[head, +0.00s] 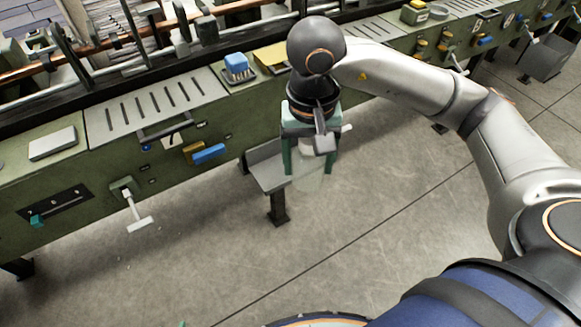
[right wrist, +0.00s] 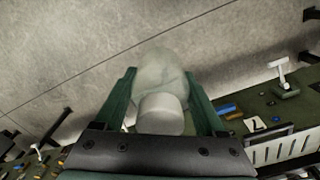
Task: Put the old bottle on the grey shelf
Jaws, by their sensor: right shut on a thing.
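The old bottle (head: 308,180) is pale and translucent with a whitish cap or neck. It is between the green fingers of my right gripper (head: 309,171), held in the air in front of the machine. In the right wrist view the bottle (right wrist: 160,75) sits between both fingers, its whitish end (right wrist: 160,115) towards the palm. A grey shelf (head: 266,170) juts from the machine's front on a dark leg, just left of and partly behind the gripper. No object shows on its visible part. My left gripper is not in view.
The long green machine (head: 60,185) runs across the back, with a blue brush-like block (head: 237,65) on top. A white T-handle (head: 135,212) sticks out of its front on the left. Another grey tray (head: 548,60) is at the far right. The floor (head: 230,260) in front is clear.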

